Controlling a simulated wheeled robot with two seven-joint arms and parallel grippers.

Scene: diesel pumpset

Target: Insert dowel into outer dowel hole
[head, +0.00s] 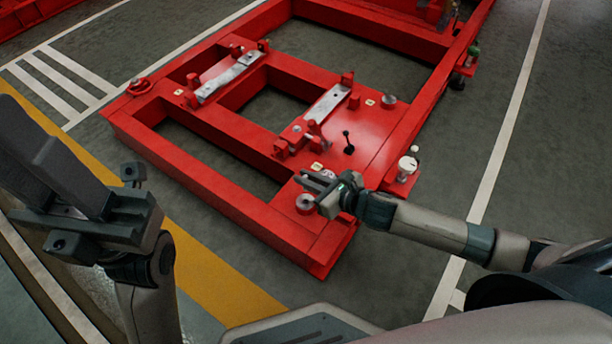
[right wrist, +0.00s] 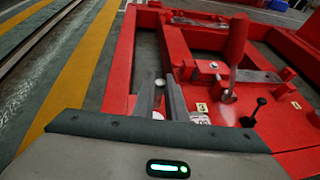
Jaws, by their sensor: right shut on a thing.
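My right gripper (head: 322,181) is shut, low over the near end of the red frame (head: 325,240), just above and right of a round grey boss with a dark centre (head: 305,203). In the right wrist view its two grey fingers (right wrist: 161,98) point away, with a small pale round end, seemingly the dowel (right wrist: 160,83), between their tips. Most of the dowel is hidden. A second round grey boss (head: 389,100) sits farther up the plate. I cannot tell which is the outer dowel hole. My left gripper (head: 65,175) hangs at the left, away from the frame; its dark fingers' gap is unclear.
Two grey rails (head: 328,103) (head: 228,78) with red clamps lie on the frame. A white-topped fitting (head: 408,165) stands at the frame's right edge. In the wrist view a red handle (right wrist: 236,45) stands close right.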

